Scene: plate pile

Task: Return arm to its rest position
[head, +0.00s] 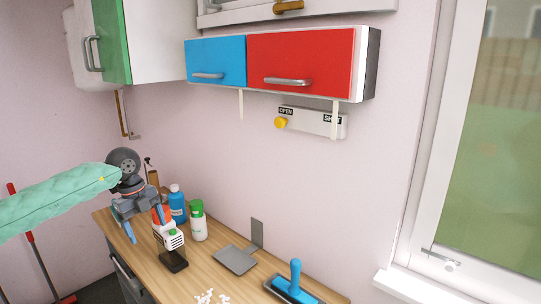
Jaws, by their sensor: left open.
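My left arm (55,200) comes in from the left in a padded green sleeve. Its left gripper (147,228) hangs over the left end of the wooden counter, with its blue-tipped fingers apart and pointing down. A red and white tool with a black base (173,260) stands just to the right of the fingers. The gripper partly overlaps it in the view, and I cannot tell whether they touch. Nothing shows held between the fingers. My right gripper is not in view. No plates are visible.
A blue bottle (177,205) and a green-capped white bottle (198,222) stand close to the gripper. A grey dustpan-like piece (236,260), white bits (212,298) and a blue-handled tool (295,284) lie along the counter (205,262). Blue and red cabinets (300,65) hang above.

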